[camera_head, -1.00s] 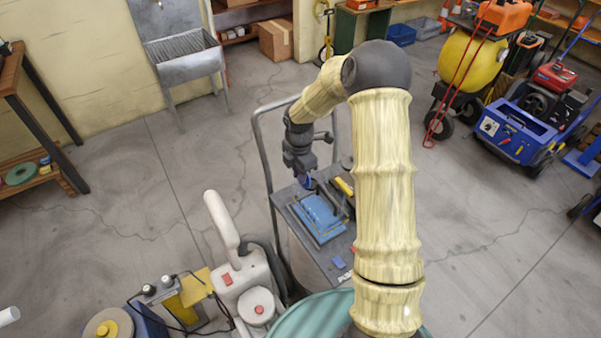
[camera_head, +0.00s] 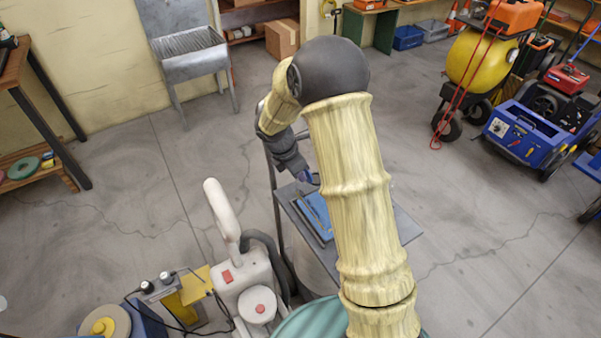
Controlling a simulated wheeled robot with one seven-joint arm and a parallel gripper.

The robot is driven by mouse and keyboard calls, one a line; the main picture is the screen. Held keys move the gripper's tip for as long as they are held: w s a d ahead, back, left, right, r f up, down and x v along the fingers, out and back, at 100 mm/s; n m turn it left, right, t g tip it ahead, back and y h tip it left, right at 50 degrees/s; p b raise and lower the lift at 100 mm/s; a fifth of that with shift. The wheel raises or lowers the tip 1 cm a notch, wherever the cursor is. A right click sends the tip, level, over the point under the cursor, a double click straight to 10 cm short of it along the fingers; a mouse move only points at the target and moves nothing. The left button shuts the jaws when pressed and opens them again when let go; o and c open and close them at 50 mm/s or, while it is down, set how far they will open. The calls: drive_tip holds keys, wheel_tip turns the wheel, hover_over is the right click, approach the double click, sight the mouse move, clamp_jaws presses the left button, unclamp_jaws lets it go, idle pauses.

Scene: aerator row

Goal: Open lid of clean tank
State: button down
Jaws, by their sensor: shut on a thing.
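My gripper (camera_head: 309,179) is low over the grey cart (camera_head: 287,193), just above the blue tray, and is partly hidden by my arm. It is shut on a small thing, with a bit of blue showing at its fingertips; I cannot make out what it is. A white machine (camera_head: 244,281) with a tall curved handle (camera_head: 222,210), a red patch and a round cap with a red centre (camera_head: 260,309) stands to the left of the cart. No tank is plainly marked as the clean one, and I cannot tell which lid is its lid.
A blue tray (camera_head: 316,214) lies on the cart. A teal rounded thing (camera_head: 305,322) is at the bottom edge, partly behind my arm. A yellow-and-black box with cables (camera_head: 187,299) stands at lower left. A blue machine (camera_head: 523,138) is at right. The floor between is clear.

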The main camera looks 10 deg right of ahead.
drive_tip(key=c, duration=1.4)
unclamp_jaws()
drive_tip(key=shift+o, duration=0.2)
drive_tip(key=v, duration=1.7)
drive_tip(key=shift+a+r, duration=0.15)
drive_tip(key=shift+a, duration=0.05)
drive_tip(key=shift+s+d, duration=0.15)
